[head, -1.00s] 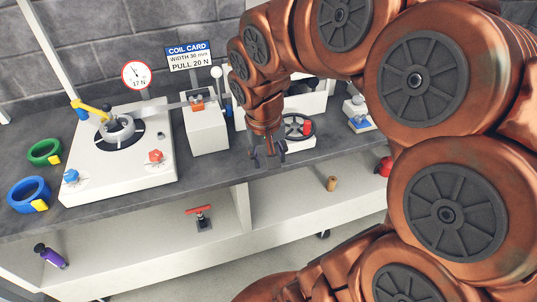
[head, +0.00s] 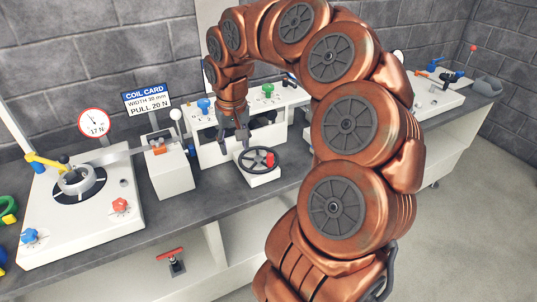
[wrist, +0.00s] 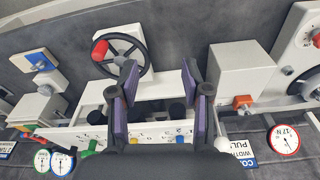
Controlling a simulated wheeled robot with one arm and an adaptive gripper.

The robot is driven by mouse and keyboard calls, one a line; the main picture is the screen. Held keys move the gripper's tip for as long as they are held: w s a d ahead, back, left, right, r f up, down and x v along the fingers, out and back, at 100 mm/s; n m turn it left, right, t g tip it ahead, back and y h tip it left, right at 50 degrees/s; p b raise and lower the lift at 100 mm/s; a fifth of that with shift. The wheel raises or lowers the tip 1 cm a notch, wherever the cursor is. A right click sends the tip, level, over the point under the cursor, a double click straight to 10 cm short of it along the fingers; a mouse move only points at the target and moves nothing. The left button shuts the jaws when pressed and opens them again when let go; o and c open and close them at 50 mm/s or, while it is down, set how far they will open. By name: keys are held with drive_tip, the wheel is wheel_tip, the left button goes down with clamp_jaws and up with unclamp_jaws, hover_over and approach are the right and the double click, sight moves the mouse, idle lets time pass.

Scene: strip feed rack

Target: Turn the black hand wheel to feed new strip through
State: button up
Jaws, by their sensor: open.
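The black hand wheel (head: 261,159) with a red handle (head: 270,159) stands on a small white base (head: 263,179) at the bench's front, right of my gripper in the head view. In the wrist view the wheel (wrist: 143,53) is beyond my fingertips, to the left, with its red handle (wrist: 100,50) on its left side. My gripper (head: 234,143) is open and empty, pointing down just left of the wheel. Its two fingers (wrist: 160,82) stand apart in the wrist view. One finger overlaps the wheel's edge there; I cannot tell whether they touch.
A white panel box (head: 290,97) with coloured knobs stands behind the wheel. To the left are a white block (head: 168,178), the coil plate (head: 95,215), a gauge reading 17 N (head: 95,122) and a card reading PULL 20 N (head: 147,100). A red-handled valve (head: 171,256) is below.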

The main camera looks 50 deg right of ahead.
drive_tip(key=w+d+m, duration=0.1)
drive_tip(key=d, duration=0.5)
drive_tip(key=m+g+p, duration=0.1)
hover_over(270, 153)
wheel_tip(270, 153, down, 4)
drive_tip(key=shift+a+r+y, duration=0.1)
drive_tip(key=shift+y, duration=0.2)
drive_tip(key=shift+s+f+m, duration=0.1)
drive_tip(key=shift+f+m, duration=0.2)
drive_tip(key=shift+f, duration=0.15)
drive_tip(key=shift+f+p, duration=1)
drive_tip(key=shift+f, duration=2.5)
drive_tip(key=shift+c, duration=0.2)
clamp_jaws()
